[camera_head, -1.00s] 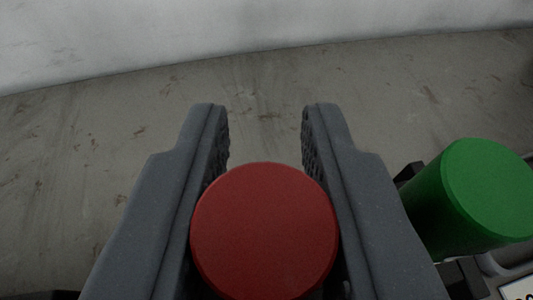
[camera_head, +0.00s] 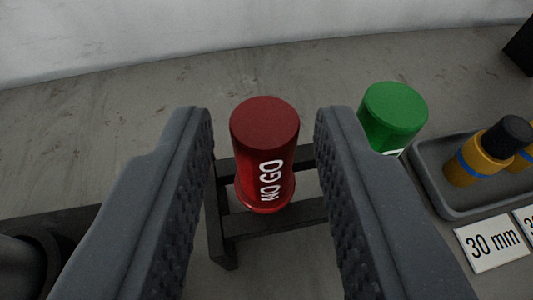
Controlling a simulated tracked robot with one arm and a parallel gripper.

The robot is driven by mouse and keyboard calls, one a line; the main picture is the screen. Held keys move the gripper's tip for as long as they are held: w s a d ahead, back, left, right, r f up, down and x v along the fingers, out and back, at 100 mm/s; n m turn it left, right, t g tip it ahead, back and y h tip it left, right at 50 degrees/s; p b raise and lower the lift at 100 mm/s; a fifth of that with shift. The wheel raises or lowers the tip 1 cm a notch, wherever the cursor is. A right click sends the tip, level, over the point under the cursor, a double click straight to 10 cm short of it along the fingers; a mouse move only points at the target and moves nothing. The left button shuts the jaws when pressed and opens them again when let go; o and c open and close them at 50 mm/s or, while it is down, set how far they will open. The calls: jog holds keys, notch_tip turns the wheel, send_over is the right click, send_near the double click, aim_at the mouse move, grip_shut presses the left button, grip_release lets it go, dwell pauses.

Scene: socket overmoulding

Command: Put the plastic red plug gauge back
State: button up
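The red plug gauge (camera_head: 264,150), a red cylinder with white "NO GO" lettering, stands upright in a dark rack (camera_head: 275,218). My gripper (camera_head: 265,115) is open, with one dark grey finger on each side of the red gauge. A gap shows between the gauge and both fingers, and the gauge appears farther from the camera than the fingers. The lower end of the gauge is hidden in the rack.
A green plug gauge (camera_head: 393,115) stands to the right, just beyond my right finger. Farther right a grey tray (camera_head: 437,190) holds yellow, blue-banded parts with black tops (camera_head: 475,160). A "30 mm" label (camera_head: 491,242) lies in front. A pale wall (camera_head: 250,40) is behind.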

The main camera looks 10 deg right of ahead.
jog(key=v, duration=0.7)
jog(key=shift+s+p, duration=0.15)
jog(key=shift+p, duration=0.3)
jog(key=shift+a+r, duration=0.1)
jog(key=a+r+n+t+y, duration=0.1)
jog(key=a+r+y, duration=0.25)
jog(key=r, duration=1.85)
jog(key=s+d+r, duration=0.2)
jog(key=s+r, duration=0.5)
jog(key=r, duration=0.3)
jog(key=s+d+r+n, duration=0.1)
jog(key=s+d+r, duration=0.2)
jog(key=s+r, duration=0.3)
notch_tip(320, 180, up, 4)
jog(key=shift+s+d+t+h, duration=0.25)
jog(key=shift+s+t+h, duration=0.05)
jog(key=shift+s+h, duration=0.15)
jog(key=shift+r, duration=0.1)
